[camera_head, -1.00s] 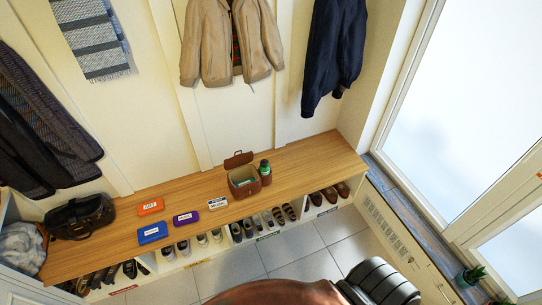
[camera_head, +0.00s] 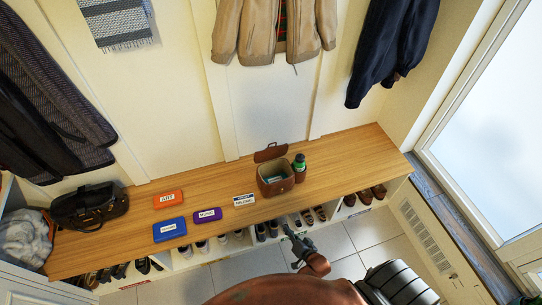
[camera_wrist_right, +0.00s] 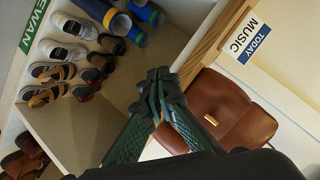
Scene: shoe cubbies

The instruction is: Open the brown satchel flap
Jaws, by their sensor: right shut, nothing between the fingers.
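The brown satchel (camera_head: 276,184) stands on the wooden bench, right of the middle. In the head view its flap (camera_head: 270,152) stands raised at the back edge, and the inside shows with some contents. A bottle with a green cap (camera_head: 299,163) is at its right side. In the right wrist view the satchel (camera_wrist_right: 225,105) shows its brown front with a gold clasp, partly behind my fingers. My right gripper (camera_head: 287,230) is shut and empty, in front of the bench edge, below the satchel and apart from it; its tips meet in the right wrist view (camera_wrist_right: 157,78). My left gripper is not in view.
A white-and-blue sign (camera_head: 244,200) stands left of the satchel. Orange (camera_head: 168,199), blue (camera_head: 169,229) and purple (camera_head: 207,215) cases and a black bag (camera_head: 90,207) lie farther left. Shoes fill cubbies under the bench's front edge (camera_head: 330,194). Coats hang above.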

